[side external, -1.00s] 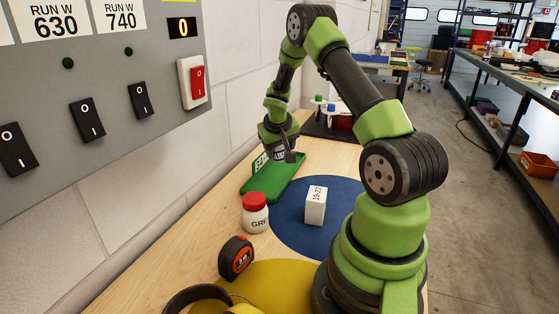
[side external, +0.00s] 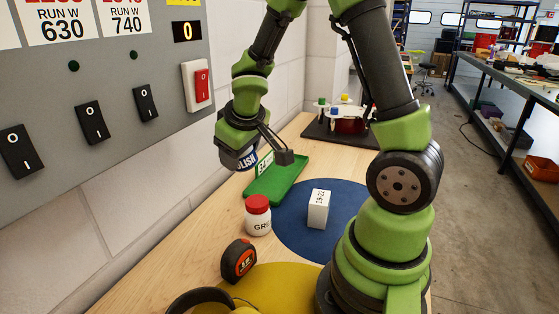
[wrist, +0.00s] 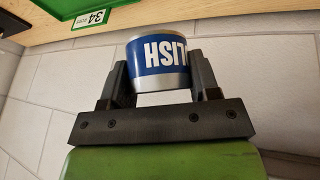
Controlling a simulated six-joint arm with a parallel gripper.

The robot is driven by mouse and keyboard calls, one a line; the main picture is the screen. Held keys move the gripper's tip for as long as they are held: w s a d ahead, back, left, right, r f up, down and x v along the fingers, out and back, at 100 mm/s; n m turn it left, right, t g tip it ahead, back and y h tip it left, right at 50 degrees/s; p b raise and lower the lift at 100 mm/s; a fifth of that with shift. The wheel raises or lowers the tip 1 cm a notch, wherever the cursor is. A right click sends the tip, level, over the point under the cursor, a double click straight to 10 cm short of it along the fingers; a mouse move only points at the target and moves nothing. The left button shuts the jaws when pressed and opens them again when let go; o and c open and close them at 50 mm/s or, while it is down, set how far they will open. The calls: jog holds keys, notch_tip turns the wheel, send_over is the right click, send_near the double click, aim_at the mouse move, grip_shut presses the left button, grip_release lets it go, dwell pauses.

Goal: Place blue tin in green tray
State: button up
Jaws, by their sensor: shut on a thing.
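The blue tin (wrist: 158,62), with a white-lettered blue label and silver bands, is held between both fingers of my gripper (wrist: 160,80) in the wrist view. In the side view the tin (side external: 246,159) shows partly, beneath my gripper (side external: 240,155), raised at the left of the green tray. The green tray (side external: 285,182) lies on the wooden bench by the wall and looks empty where it shows. Part of it is hidden behind my gripper. A corner of the tray (wrist: 72,8) also shows at the top left of the wrist view, beside a "34" label.
A white jar with a red lid (side external: 257,214) and a white box (side external: 318,209) stand in front of the tray, the box on a blue round mat (side external: 290,236). A tape measure (side external: 238,261) is nearer. A wall panel with switches (side external: 95,125) is at the left.

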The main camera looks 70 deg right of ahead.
jog(key=s+a+n, duration=0.1)
jog(key=a, duration=0.2)
jog(key=m+t, duration=0.3)
jog(key=m, duration=0.1)
send_over(269, 178)
jog(key=s+a, duration=0.1)
jog(key=s, duration=0.1)
notch_tip(269, 178, down, 6)
jog(key=shift+y, duration=0.4)
jog(key=f, duration=0.4)
jog(key=shift+s+f, duration=0.2)
jog(key=shift+s, duration=0.1)
jog(key=shift+f, duration=2.8)
